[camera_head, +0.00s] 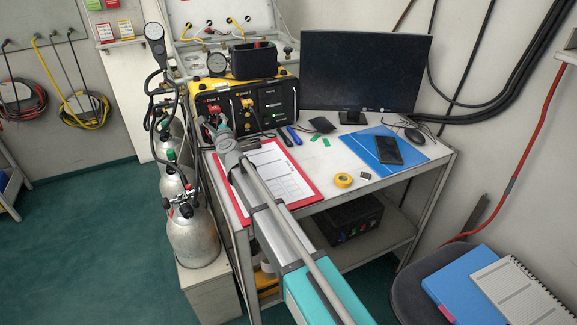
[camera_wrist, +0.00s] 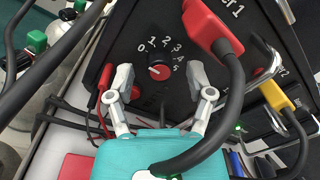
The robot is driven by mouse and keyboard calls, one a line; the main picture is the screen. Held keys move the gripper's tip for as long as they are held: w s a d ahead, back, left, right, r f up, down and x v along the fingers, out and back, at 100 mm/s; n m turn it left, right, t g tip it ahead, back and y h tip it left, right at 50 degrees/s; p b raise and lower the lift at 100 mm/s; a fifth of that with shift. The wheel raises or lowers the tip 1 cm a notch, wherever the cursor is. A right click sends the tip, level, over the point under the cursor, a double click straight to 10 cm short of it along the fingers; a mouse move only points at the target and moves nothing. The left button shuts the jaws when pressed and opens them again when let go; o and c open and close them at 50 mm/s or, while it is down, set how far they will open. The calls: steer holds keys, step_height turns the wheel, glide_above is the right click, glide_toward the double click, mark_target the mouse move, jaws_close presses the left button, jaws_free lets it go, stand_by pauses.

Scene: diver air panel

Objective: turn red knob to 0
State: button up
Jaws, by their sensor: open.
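In the wrist view the red knob (camera_wrist: 158,72) sits on the black face of the diver air panel (camera_wrist: 125,52). White numerals 0 to 5 (camera_wrist: 166,41) arc above it and to its right. A light mark shows on the knob, but its exact setting is too small to read. My gripper (camera_wrist: 160,79) is open, with one finger to each side of the knob and no clear contact. In the head view my gripper (camera_head: 219,126) is at the left part of the panel (camera_head: 272,103), and the knob cannot be made out there.
A red plug (camera_wrist: 208,25) with a thick black cable hangs just right of the knob, close to my right finger. A yellow plug (camera_wrist: 276,95) is farther right. A red clipboard (camera_head: 312,192), monitor (camera_head: 365,72) and blue folder (camera_head: 368,143) occupy the table.

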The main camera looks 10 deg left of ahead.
steer(key=m, duration=0.5)
steer(key=shift+m, duration=0.4)
steer(key=shift+s+d+m, duration=0.1)
steer(key=shift+s+m, duration=0.15)
steer(key=shift+m, duration=0.25)
steer(key=v, duration=1.3)
steer(key=shift+s+d+r, duration=0.15)
steer(key=shift+s, duration=0.15)
steer(key=shift+w+d+r+n+p, duration=0.1)
steer(key=shift+d+r+n+p, duration=0.2)
steer(key=shift+n+p, duration=0.25)
steer(key=s+d+n+g+p, duration=0.1)
steer(key=d+n+g+p, duration=0.1)
steer(key=d+n, duration=0.3)
steer(key=s+d+f+n+g+p, duration=0.1)
steer(key=s+d+n+g+p, duration=0.1)
steer(key=d+n, duration=0.4)
steer(key=s+d+f+n+g+p, duration=0.1)
steer(key=d+n+g+p, duration=0.3)
steer(key=n, duration=0.5)
steer(key=shift+s+d+f+g, duration=0.1)
steer(key=shift+s+d+g, duration=0.1)
steer(key=shift+d, duration=0.4)
steer(key=shift+s+d+f+g, duration=0.1)
steer(key=shift+s+d+g, duration=0.1)
steer(key=shift+d, duration=0.45)
steer(key=shift+s+d+f+n+h, duration=0.25)
steer(key=shift+d+f+n+h, duration=0.1)
steer(key=shift+d+n+h, duration=0.3)
steer(key=shift+d, duration=0.1)
